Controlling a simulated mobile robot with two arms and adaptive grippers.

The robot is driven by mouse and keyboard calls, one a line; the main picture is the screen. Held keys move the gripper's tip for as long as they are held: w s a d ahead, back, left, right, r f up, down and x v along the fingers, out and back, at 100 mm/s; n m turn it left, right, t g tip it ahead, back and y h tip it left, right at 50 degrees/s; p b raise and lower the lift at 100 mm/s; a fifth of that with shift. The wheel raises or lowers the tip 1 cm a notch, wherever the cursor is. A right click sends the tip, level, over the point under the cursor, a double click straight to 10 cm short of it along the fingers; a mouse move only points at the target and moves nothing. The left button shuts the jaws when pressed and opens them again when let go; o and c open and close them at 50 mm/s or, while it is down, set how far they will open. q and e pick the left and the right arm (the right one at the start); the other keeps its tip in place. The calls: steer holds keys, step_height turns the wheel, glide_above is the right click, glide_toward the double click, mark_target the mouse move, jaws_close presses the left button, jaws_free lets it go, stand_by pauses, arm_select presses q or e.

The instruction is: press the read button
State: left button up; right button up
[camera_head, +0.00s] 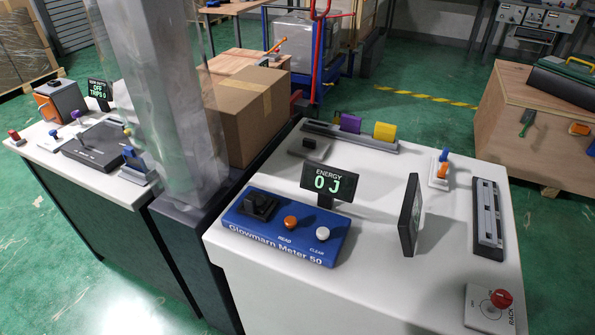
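The blue Glowmarn Meter 50 (270,236) sits at the front left corner of the white bench. Its orange button (291,222) is above the label that seems to say READ. A white button (323,233) to its right is above a smaller label, likely CLEAR. A black block-like part (259,206) is at the meter's left end. The energy display (330,182) behind the meter shows 0 J in green. Neither of my grippers is in view, and nothing touches the buttons.
The white bench (370,265) also bears a dark upright panel (410,215), a black rail (487,218), a red knob (501,299) and a blue-and-orange switch (442,168). A cardboard box (248,115) and a clear column stand at the left. The space directly above the meter looks free.

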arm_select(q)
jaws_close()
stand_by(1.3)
